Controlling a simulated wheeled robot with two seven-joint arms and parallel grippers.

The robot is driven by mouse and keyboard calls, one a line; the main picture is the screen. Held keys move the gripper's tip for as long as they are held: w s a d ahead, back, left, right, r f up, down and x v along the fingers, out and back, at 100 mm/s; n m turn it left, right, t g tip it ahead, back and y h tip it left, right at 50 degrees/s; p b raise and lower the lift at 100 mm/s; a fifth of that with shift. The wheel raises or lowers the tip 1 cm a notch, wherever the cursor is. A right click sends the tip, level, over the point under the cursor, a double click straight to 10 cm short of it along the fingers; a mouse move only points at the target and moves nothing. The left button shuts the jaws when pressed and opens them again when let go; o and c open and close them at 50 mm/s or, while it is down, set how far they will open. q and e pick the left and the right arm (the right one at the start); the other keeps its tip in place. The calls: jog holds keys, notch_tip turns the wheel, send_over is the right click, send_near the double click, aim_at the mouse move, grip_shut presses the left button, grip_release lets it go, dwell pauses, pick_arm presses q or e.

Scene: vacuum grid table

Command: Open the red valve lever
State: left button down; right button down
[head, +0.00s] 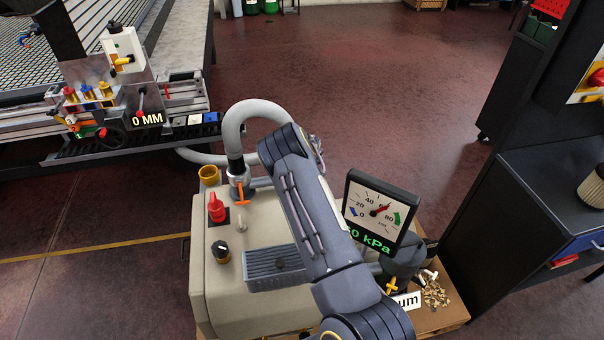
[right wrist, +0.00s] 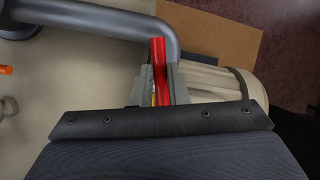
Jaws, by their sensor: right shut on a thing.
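The red valve lever (right wrist: 158,55) shows in the right wrist view as a narrow upright red bar beside a curved dark grey pipe (right wrist: 115,20). My right gripper (right wrist: 160,82) is shut on the lever, which runs down between its two grey fingers. The lever's base is hidden by the fingers and the gripper body. In the head view my right arm crosses the beige vacuum unit (head: 255,225) and hides the lever and the gripper. My left gripper is in neither view.
A gauge (head: 374,213) with a green kPa readout stands right of my arm. A dark cabinet (head: 545,230) stands at right. Open floor lies behind.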

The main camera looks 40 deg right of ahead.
jog(key=shift+d+m, duration=0.45)
jog(key=shift+m, duration=0.35)
jog(key=c, duration=1.4)
grip_release()
jog(key=shift+s, duration=0.1)
jog(key=shift+r+b, duration=0.1)
jog(key=shift+b, duration=0.2)
jog(key=v, duration=0.7)
jog(key=shift+a+r+b, duration=0.25)
jog(key=shift+b, duration=0.1)
